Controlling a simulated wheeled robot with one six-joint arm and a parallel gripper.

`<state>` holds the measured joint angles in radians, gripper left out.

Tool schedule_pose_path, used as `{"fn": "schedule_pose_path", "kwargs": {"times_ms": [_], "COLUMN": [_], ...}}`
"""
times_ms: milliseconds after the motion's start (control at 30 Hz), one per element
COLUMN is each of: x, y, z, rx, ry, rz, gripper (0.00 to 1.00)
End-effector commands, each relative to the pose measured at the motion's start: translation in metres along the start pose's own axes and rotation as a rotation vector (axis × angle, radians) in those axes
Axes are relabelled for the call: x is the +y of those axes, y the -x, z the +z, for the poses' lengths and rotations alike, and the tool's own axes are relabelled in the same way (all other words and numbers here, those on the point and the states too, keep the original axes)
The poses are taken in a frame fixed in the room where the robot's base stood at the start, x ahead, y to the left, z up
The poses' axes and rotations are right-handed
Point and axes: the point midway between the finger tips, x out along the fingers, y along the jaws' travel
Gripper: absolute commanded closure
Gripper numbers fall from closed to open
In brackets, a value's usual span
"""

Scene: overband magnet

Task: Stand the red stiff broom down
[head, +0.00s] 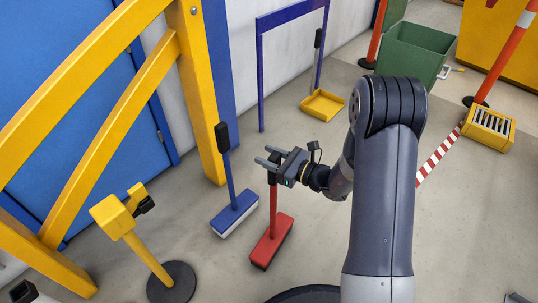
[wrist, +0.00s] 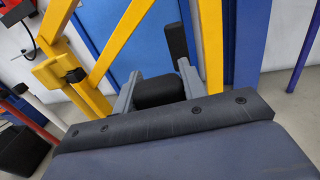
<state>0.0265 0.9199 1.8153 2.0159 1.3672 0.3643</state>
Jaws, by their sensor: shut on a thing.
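The red stiff broom (head: 271,241) is upright, its wide red head low over the floor and its red stick rising from it. Whether its bristles touch the floor I cannot tell. My gripper (head: 267,158) is shut on the black grip at the top of its stick. In the wrist view the black grip (wrist: 158,92) sits between the two grey fingers of my gripper (wrist: 156,88). The fingers hide part of the grip in the head view.
A blue broom (head: 235,213) stands just left of the red one. A yellow post (head: 141,250) on a black round base is further left. A yellow frame (head: 201,100) stands behind. A yellow dustpan (head: 323,104) and a green bin (head: 414,51) are farther back. Floor is clear around the red head's right.

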Motion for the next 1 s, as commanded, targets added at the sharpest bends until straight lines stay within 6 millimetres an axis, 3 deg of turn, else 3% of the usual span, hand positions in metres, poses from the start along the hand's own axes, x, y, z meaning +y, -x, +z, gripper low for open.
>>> {"fn": "schedule_pose_path", "kwargs": {"times_ms": [333,367,400,667,1000], "x": [-0.0003,-0.0002,-0.0003,-0.0001,-0.0008], "y": [-0.0001,-0.0001,-0.0001,0.0000,0.0066], "z": [0.0014,0.0014,0.0014,0.0009,0.0005], "rx": [-0.002,-0.002,-0.002,-0.001,0.002], "ry": [0.001,0.001,0.001,0.000,-0.001], "rz": [0.000,0.000,0.000,0.000,-0.002], "gripper": [1.00,0.59,0.56,0.35,0.35]}}
